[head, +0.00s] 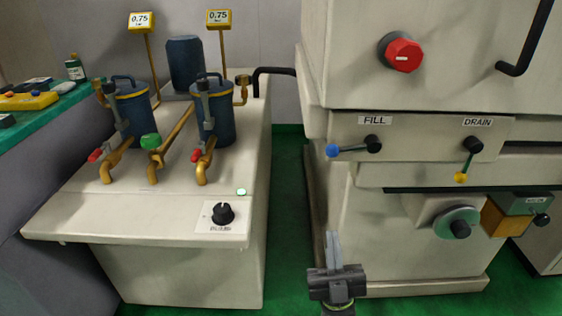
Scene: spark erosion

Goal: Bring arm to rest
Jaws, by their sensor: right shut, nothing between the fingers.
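My right gripper (333,252) shows at the bottom of the head view, right of centre. Its fingers point up and are shut with nothing between them. It is in front of the large cream machine (430,75) and appears apart from it. The wrist shows just below the fingers, and the rest of the arm is outside the view. My left gripper is not in view.
The pump cabinet (120,222), with blue filter canisters (134,110) and brass pipes, stands left. FILL lever (347,149) and DRAIN lever (467,160) stick out of the machine. A green bench (45,115) is far left. Green floor (289,200) is clear between cabinets.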

